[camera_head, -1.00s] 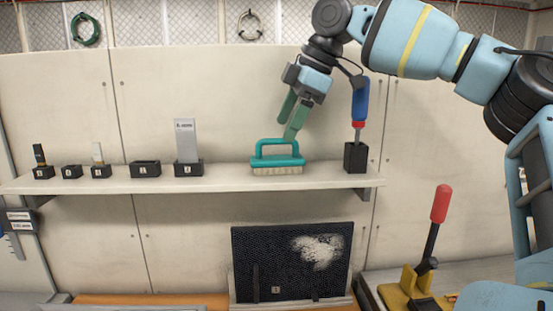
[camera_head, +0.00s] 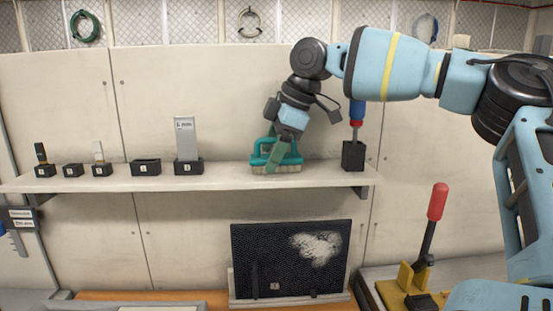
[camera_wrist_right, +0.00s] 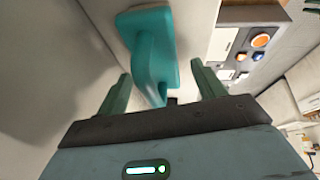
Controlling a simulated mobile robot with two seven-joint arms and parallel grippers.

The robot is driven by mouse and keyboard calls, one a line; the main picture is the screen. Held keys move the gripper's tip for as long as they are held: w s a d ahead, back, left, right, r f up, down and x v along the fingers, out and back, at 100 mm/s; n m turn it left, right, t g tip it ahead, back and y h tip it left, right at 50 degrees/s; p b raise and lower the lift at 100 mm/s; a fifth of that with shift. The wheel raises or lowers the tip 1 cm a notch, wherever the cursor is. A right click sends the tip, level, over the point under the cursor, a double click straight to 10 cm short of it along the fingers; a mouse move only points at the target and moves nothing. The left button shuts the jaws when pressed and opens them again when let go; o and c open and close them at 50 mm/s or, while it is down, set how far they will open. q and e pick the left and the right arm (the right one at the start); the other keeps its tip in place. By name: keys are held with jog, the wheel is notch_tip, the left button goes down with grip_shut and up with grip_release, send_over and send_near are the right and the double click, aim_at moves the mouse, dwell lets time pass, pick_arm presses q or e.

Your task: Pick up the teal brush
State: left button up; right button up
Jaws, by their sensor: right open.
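The teal brush (camera_head: 289,160) stands on the shelf with its pale bristles down and its loop handle up. My right gripper (camera_head: 270,158) is at the brush, pointing down, and its green fingers partly hide the handle. In the right wrist view the teal brush (camera_wrist_right: 148,50) shows its handle reaching in between the two open fingers of the right gripper (camera_wrist_right: 163,90). There is a gap on each side of the handle, and the fingers are not closed on it. My left gripper is not in view.
The shelf (camera_head: 225,179) also holds a black holder with a blue-handled tool (camera_head: 356,124) right of the brush. A grey block in a black holder (camera_head: 186,142) and several small black holders stand to the left. The wall is close behind.

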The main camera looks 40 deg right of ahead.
aim_at(268, 139)
jog(key=shift+f, duration=0.15)
jog(key=c, duration=1.1)
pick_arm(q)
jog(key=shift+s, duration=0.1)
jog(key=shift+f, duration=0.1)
pick_arm(e)
jog(key=shift+w+r+b, duration=0.1)
jog(key=shift+r+b, duration=0.2)
jog(key=shift+r, duration=1.2)
jog(key=shift+a+r, duration=0.2)
jog(key=shift+r, duration=0.1)
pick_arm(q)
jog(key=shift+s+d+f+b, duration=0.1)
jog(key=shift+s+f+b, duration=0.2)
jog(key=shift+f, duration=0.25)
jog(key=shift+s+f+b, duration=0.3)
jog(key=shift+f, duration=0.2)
pick_arm(e)
jog(key=s+a, duration=0.3)
jog(key=a, duration=0.1)
jog(key=s+a+r, duration=0.1)
jog(key=s+a, duration=0.2)
jog(key=a, duration=0.1)
jog(key=s+a, duration=0.4)
jog(key=shift+s+a+r, duration=0.1)
jog(key=shift+r, duration=0.15)
